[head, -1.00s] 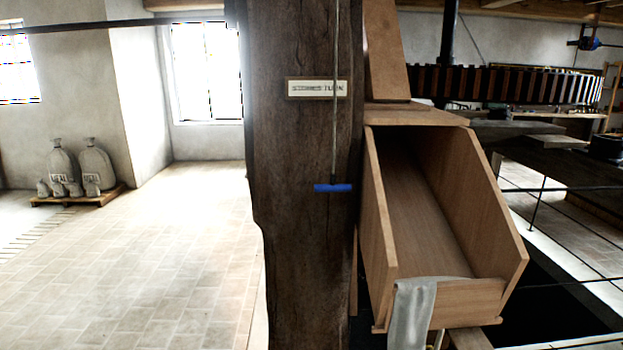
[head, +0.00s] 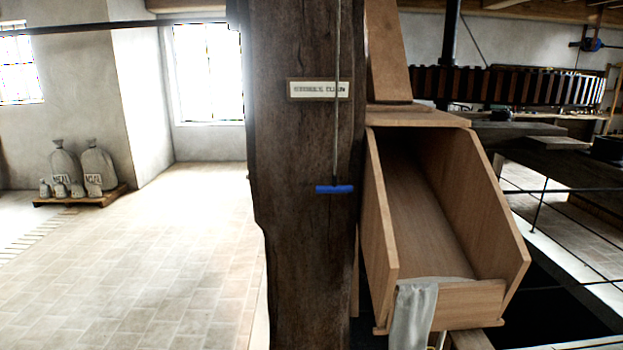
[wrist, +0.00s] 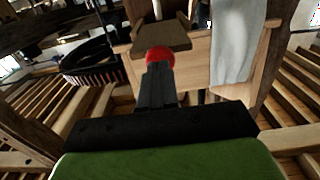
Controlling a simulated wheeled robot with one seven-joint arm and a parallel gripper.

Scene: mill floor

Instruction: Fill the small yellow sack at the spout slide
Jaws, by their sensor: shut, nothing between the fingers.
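No yellow sack shows in either view. The wooden spout trough (head: 432,220) stands right of the post in the head view, its inside bare where I can see it. A pale grey cloth (head: 412,315) hangs over its front lip, and a grey cloth (wrist: 232,40) also hangs in the wrist view. My gripper (wrist: 158,72) shows only in the wrist view, its black fingers shut and empty. A red rounded knob (wrist: 160,54) is at the fingertips, below a small wooden block (wrist: 162,36). I cannot tell whether the fingers touch the knob.
A dark post (head: 300,240) carries a small sign (head: 319,89) and a cord with a blue handle (head: 334,189). Several grey sacks (head: 97,168) stand on a pallet (head: 112,196) at far left. The tiled floor (head: 150,270) is clear. A dark opening lies right of the trough.

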